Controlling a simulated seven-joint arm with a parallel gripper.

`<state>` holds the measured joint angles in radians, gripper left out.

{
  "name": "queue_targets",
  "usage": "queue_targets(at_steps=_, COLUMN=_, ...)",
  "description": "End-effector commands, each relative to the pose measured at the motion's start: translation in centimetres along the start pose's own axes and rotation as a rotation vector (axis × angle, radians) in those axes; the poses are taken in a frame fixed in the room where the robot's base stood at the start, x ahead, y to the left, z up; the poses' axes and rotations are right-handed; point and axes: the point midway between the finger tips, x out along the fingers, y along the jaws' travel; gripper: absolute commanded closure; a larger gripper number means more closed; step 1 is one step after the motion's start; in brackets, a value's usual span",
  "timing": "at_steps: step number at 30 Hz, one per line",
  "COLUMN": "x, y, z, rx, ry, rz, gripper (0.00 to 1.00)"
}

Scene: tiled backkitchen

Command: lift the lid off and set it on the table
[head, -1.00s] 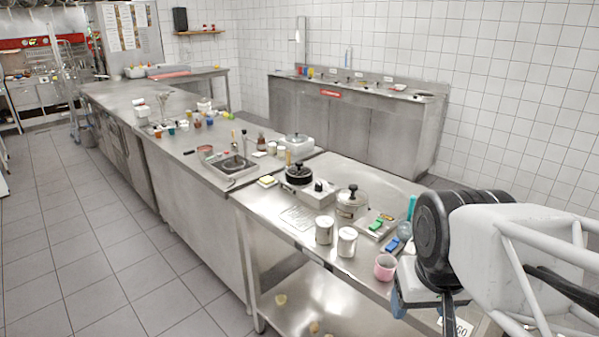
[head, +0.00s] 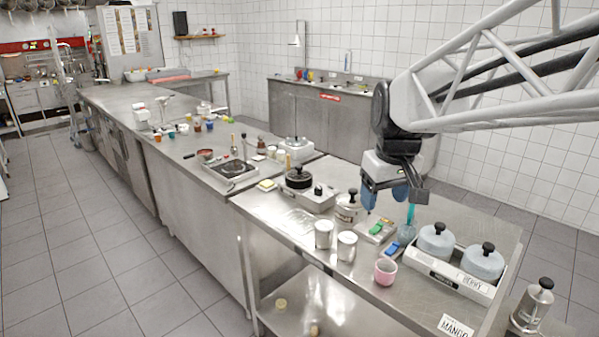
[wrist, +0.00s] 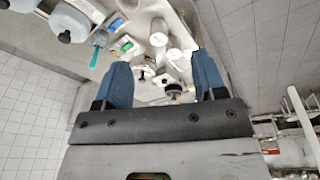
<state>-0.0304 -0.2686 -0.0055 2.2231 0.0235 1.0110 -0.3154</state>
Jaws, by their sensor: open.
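Several vessels with black-knobbed lids show in the head view. A metal pot (head: 347,209) stands on the steel table (head: 290,222), partly hidden behind the white canisters. Two grey-blue domed vessels (head: 435,241) (head: 482,262) sit in a white tray (head: 440,271) marked "BERRY". A metal canister (head: 532,307) with a black knob stands at the lower right. All their lids appear on. My gripper (head: 385,195) is open and empty, above the table right of the metal pot. In the wrist view my gripper (wrist: 163,70) shows two blue fingers spread apart.
White canisters (head: 324,234) (head: 347,246), a pink cup (head: 385,271), a tray with a green item (head: 377,230) and a teal-necked flask (head: 410,225) crowd the table. A "MANGO" label (head: 456,327) lies near the front edge. Bare steel shows left of the pink cup.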

Motion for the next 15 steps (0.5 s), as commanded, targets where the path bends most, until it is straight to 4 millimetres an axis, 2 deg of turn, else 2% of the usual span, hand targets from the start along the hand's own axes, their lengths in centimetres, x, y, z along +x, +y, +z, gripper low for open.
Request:
queue_targets(at_steps=1, x=0.0, y=0.2, z=-1.2, rx=-0.018, ry=-0.004, rz=-0.003, gripper=0.36)
queue_targets(at_steps=15, x=0.3, y=2.0, z=-12.0, rx=-0.193, ry=-0.019, rz=-0.03, gripper=0.36)
